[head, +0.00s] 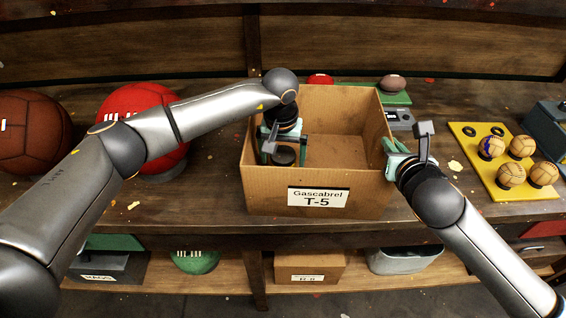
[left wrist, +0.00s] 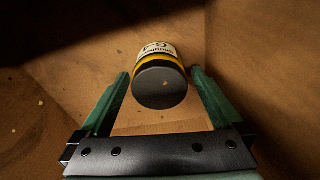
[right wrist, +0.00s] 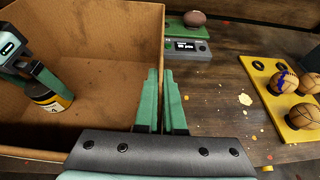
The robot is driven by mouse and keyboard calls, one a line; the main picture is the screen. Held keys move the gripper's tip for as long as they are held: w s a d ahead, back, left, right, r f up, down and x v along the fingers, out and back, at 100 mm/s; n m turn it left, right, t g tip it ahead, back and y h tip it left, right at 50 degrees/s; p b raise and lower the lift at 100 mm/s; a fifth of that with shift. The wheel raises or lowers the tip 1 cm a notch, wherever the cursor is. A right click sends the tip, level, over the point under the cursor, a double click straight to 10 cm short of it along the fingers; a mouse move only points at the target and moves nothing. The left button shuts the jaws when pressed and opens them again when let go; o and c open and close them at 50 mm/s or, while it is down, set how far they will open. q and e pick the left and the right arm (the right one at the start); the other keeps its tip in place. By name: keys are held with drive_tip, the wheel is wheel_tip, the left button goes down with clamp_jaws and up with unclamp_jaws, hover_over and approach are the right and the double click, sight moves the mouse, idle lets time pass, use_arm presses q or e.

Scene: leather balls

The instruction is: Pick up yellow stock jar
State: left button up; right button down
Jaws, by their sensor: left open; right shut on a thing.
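The yellow stock jar (left wrist: 160,60), with a dark grey lid and a white label, is inside the cardboard box (head: 262,190). It also shows in the right wrist view (right wrist: 52,102), and its dark lid is seen in the head view (head: 284,157). My left gripper (head: 286,150) reaches down into the box and is open, one finger on each side of the jar; whether they touch it I cannot tell. My right gripper (right wrist: 160,95) is shut on the box's right wall, with a finger on each side of the wall.
A yellow tray (head: 484,178) with several small balls lies at right. A red ball (head: 140,100) and a large brown ball (head: 30,125) stand at left. The right part of the box is empty.

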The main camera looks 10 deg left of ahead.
use_arm(q)
wheel_tip(320, 180, down, 2)
drive_tip(key=shift+w, duration=0.15)
drive_tip(key=shift+r, duration=0.1)
drive_tip(key=c, duration=1.5)
